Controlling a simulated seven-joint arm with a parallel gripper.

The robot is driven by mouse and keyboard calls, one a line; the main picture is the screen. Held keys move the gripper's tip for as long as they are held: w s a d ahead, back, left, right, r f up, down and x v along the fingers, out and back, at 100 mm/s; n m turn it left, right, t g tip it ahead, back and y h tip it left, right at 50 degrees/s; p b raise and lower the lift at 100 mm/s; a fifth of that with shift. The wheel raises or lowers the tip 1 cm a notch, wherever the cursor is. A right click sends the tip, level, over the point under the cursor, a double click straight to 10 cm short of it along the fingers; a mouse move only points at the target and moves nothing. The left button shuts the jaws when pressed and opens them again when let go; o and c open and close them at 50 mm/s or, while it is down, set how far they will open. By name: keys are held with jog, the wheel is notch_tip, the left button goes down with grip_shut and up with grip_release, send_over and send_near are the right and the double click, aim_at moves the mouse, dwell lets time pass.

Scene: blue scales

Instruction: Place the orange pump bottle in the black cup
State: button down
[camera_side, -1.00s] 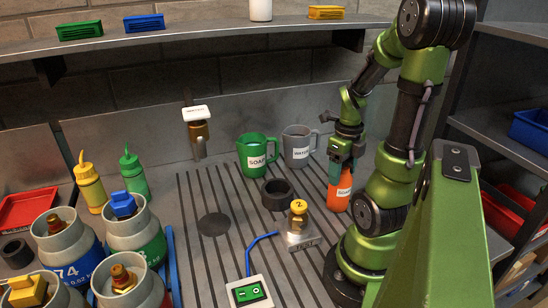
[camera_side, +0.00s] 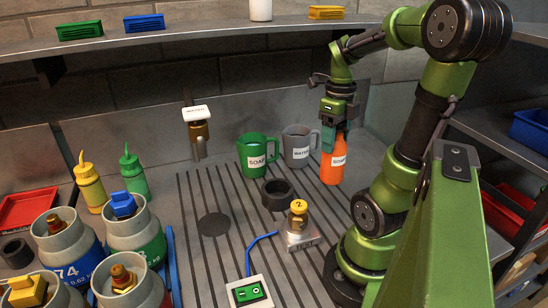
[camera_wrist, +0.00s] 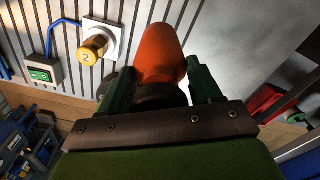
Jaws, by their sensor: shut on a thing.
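The orange bottle (camera_side: 333,167), with a white SOAP label, hangs upright below my gripper (camera_side: 333,128) in the side view. My gripper is shut on its top and holds it up off the grooved bench. In the wrist view, the orange bottle (camera_wrist: 160,55) shows between the two fingers of my gripper (camera_wrist: 160,88); its pump top is mostly hidden. The black cup (camera_side: 277,203), a short dark ring, stands on the bench to the left of the bottle and nearer the camera.
A green SOAP mug (camera_side: 252,160) and a grey WATER mug (camera_side: 296,153) stand just left of the bottle. Gas cylinders (camera_side: 135,228) fill the front left.

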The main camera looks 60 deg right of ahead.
jog(key=w+a+r+m, duration=0.1)
jog(key=w+a, duration=0.3)
jog(key=w, duration=1)
notch_tip(320, 180, down, 10)
jog(key=shift+s+r, duration=0.15)
jog(key=shift+s, duration=0.05)
jog(key=shift+c, duration=1)
grip_release()
